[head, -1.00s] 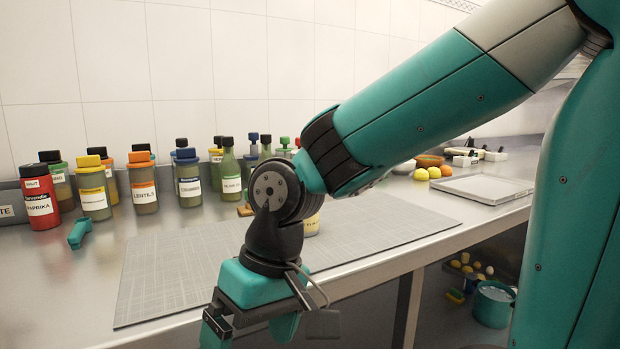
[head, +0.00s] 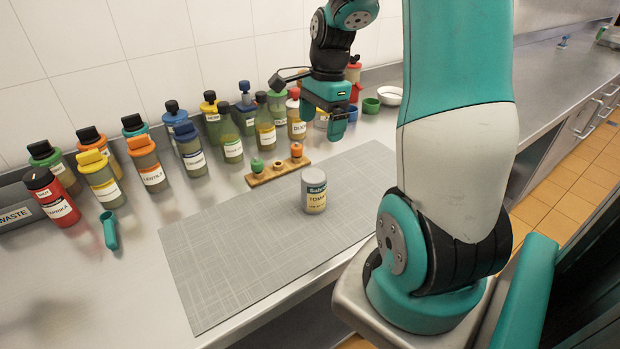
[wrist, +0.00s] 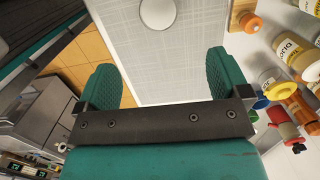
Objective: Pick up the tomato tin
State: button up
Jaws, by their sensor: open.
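The tomato tin (head: 315,193) is a short can with a pale top and a yellow label reading TOMA. It stands upright on the grey mat (head: 222,270). In the wrist view the tin's round pale lid (wrist: 157,13) shows at the top edge, partly cut off. My gripper (head: 326,119) is raised above the bench, behind the tin and apart from it. In the wrist view my gripper (wrist: 163,78) has its two teal fingers wide apart with nothing between them.
A wooden rack (head: 277,172) with small coloured knobs lies just behind the tin. Labelled bottles line the wall, including a red paprika bottle (head: 52,194). A teal scoop (head: 109,229) lies at left. The mat's front part is clear.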

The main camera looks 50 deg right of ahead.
aim_at(314, 174)
jog(key=f, duration=0.3)
jog(key=a+f+p, duration=0.1)
jog(key=f, duration=0.6)
jog(key=shift+w+a+f, duration=0.15)
jog(key=shift+a+f, duration=0.05)
jog(key=shift+a+f+p, duration=0.15)
jog(key=shift+f+p, duration=0.4)
jog(key=shift+f, duration=0.8)
jog(key=shift+a+f+p, duration=0.15)
jog(key=shift+f+p, duration=0.4)
jog(key=shift+f, duration=0.75)
jog(key=c, duration=1.4)
jog(key=shift+r, duration=0.1)
jog(key=shift+r, duration=0.1)
notch_tip(314, 174, up, 20)
jog(key=shift+f+b, duration=0.1)
jog(key=shift+b, duration=1.05)
